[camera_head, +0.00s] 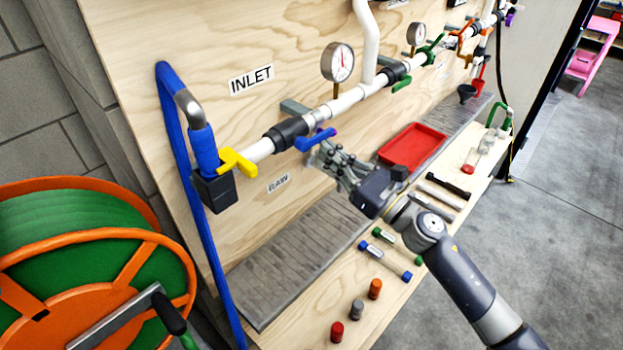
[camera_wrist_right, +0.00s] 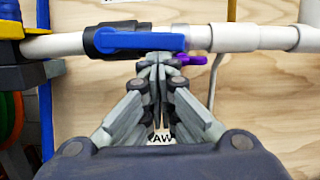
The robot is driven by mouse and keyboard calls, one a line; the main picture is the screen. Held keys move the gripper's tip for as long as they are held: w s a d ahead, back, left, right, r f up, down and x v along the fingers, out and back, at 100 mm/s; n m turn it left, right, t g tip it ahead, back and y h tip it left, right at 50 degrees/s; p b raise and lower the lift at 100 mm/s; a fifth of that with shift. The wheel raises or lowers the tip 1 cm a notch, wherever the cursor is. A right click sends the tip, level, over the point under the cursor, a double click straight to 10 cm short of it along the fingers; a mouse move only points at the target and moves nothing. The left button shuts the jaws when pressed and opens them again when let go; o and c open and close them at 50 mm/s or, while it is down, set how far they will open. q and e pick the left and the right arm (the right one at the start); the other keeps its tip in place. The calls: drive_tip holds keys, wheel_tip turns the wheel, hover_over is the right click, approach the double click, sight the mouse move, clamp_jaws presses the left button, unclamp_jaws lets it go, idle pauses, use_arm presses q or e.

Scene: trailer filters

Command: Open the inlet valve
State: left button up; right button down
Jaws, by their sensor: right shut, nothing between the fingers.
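The white inlet pipe (camera_head: 345,103) runs along the plywood panel below the INLET label (camera_head: 251,79). A yellow valve handle (camera_head: 238,162) sits at its left end by the black box. A blue lever handle (camera_head: 315,140) is further right, below a black fitting (camera_head: 287,133). In the right wrist view the blue lever (camera_wrist_right: 138,41) lies roughly along the pipe. My right gripper (camera_head: 320,158) is shut and empty, its fingertips (camera_wrist_right: 162,62) just below the blue lever's right part; I cannot tell whether they touch it. My left gripper is not in view.
A pressure gauge (camera_head: 338,62) stands above the pipe. A purple handle (camera_wrist_right: 190,60) sits right of the fingertips. A red tray (camera_head: 412,147) and several small parts lie on the bench below. An orange and green hose reel (camera_head: 90,260) fills the lower left.

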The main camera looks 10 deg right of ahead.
drive_tip(key=shift+d, duration=0.1)
drive_tip(key=v, duration=1.2)
drive_tip(key=w+d+f+m+h, duration=0.1)
drive_tip(key=d+f+m+h, duration=0.25)
drive_tip(key=f+m, duration=0.6)
drive_tip(key=w+d+f+m+h, duration=0.1)
drive_tip(key=d+f+m+h, duration=0.25)
drive_tip(key=f+m, duration=0.6)
drive_tip(key=s+f+m+g+h, duration=0.2)
drive_tip(key=s+f+m+g, duration=0.15)
drive_tip(key=f, duration=0.75)
drive_tip(key=s+f+m+g+h, duration=0.2)
drive_tip(key=s+f+m, duration=0.25)
drive_tip(key=f, duration=0.75)
drive_tip(key=s+a+f+m+g, duration=0.2)
drive_tip(key=s+f+m+g, duration=0.4)
drive_tip(key=s+f, duration=0.95)
drive_tip(key=s+a+f+m+g, duration=0.2)
drive_tip(key=s+f+m, duration=0.1)
drive_tip(key=s, duration=0.7)
drive_tip(key=s+a+f+m+g, duration=0.2)
drive_tip(key=s+a+f+m, duration=0.1)
drive_tip(key=s, duration=0.6)
drive_tip(key=shift+s+f+m+g+h, duration=0.35)
drive_tip(key=shift+f+m, duration=0.25)
drive_tip(key=shift+m, duration=0.3)
